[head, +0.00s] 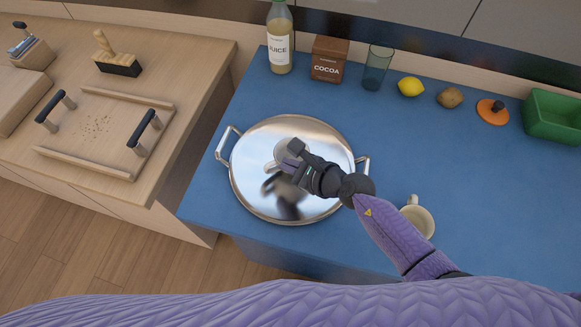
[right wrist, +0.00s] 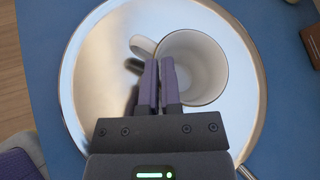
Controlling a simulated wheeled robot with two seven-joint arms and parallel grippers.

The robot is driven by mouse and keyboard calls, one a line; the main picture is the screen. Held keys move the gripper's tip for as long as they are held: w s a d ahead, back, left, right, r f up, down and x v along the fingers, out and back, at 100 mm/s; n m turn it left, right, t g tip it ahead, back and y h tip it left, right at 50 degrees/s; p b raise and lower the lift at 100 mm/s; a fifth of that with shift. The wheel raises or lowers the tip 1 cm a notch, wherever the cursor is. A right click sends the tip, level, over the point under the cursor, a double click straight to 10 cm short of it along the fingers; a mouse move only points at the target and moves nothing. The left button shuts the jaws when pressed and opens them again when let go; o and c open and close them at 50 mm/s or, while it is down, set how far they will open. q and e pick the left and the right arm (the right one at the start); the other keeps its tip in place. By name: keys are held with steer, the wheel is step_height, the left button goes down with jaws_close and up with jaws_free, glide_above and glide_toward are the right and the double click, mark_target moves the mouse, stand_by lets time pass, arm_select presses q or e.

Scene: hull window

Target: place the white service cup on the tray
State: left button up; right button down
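The white service cup (right wrist: 196,67) is upright over the round silver tray (right wrist: 90,110), with its handle toward the upper left in the right wrist view. In the head view the cup (head: 281,152) is partly hidden by my right gripper (head: 291,165) over the middle of the tray (head: 325,190). The right gripper (right wrist: 159,66) also shows in the wrist view, its fingers close together at the cup's rim near the handle, seemingly shut on the wall. I cannot tell whether the cup's base touches the tray. My left gripper is not in view.
A cream mug (head: 419,220) stands on the blue counter (head: 460,160), right of the tray. Juice (head: 279,45), cocoa (head: 328,62), a glass (head: 376,70), a lemon (head: 411,87) and a green bin (head: 553,118) line the back. A wooden tray (head: 85,155) lies left.

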steer(key=shift+r, duration=0.15)
steer(key=shift+f, duration=0.2)
steer(key=c, duration=0.8)
jaws_free()
steer(key=shift+r, duration=0.2)
steer(key=shift+s+d+r+p, duration=0.2)
steer(key=shift+d+p, duration=0.05)
steer(key=shift+p, duration=0.15)
steer(key=p+v, duration=0.2)
steer(key=v, duration=0.9)
steer(key=shift+s+d+p, duration=0.1)
steer(key=shift+d+p, duration=0.05)
steer(key=shift+p, duration=0.15)
